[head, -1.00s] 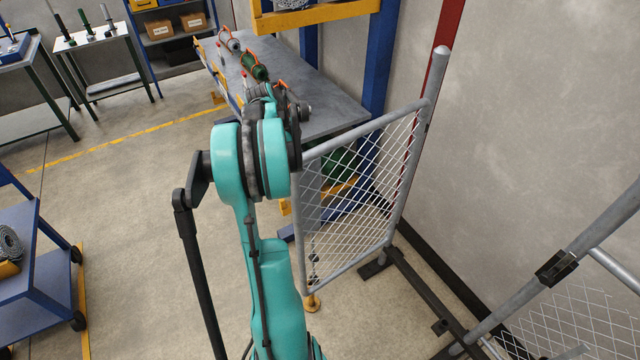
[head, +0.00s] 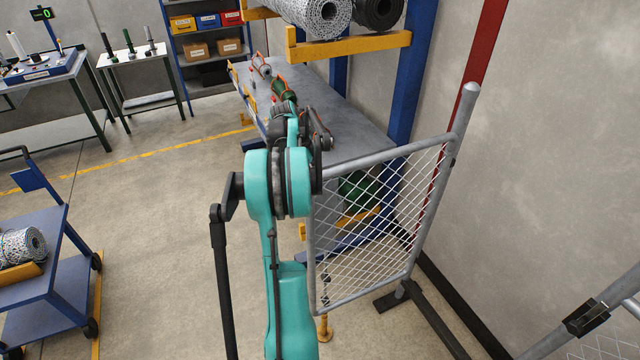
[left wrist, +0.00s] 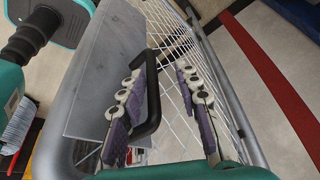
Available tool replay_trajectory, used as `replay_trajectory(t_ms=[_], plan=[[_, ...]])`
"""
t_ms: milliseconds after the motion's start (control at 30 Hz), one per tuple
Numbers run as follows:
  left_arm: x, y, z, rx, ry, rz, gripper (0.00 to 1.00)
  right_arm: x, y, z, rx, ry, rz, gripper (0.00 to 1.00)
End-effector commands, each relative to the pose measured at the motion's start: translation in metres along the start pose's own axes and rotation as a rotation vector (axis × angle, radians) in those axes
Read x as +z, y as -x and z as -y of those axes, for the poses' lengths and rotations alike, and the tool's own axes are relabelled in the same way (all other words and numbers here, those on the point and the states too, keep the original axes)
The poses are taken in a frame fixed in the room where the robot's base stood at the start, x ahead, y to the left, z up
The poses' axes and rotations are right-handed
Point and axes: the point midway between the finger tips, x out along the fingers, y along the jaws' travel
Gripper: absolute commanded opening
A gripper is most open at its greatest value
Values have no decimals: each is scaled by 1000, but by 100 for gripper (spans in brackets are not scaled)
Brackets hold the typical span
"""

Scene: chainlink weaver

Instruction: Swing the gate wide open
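The gate (head: 378,225) is a grey tube frame with chain-link mesh, right of centre in the head view. Its right side meets a grey post (head: 462,125) by the wall, and its left side stands out into the room. The gate mesh also shows in the left wrist view (left wrist: 172,40). There, a black D-shaped handle (left wrist: 155,88) lies between the fingers of my left gripper (left wrist: 162,75), close to the left finger. The fingers are spread apart. In the head view my teal arm hides this gripper. My right gripper is not in view.
A grey workbench (head: 345,128) with tools stands behind the gate, below a blue and yellow rack (head: 405,85) holding mesh rolls. A blue cart (head: 45,265) stands at the left. The floor (head: 150,220) between cart and arm is clear. Another fence section (head: 585,325) is at lower right.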

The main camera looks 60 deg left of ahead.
Motion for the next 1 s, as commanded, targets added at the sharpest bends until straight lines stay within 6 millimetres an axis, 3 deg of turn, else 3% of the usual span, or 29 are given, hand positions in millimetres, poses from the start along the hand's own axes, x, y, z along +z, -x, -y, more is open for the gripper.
replay_trajectory(t_ms=[267, 367, 733, 1000], plan=[[-1, 4, -1, 3, -1, -1, 32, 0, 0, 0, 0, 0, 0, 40], [0, 18, 0, 3, 0, -1, 32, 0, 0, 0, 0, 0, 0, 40], [2, 95, 2, 3, 2, -1, 32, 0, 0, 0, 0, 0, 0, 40], [3, 118, 3, 3, 1, -1, 32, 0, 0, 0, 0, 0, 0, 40]])
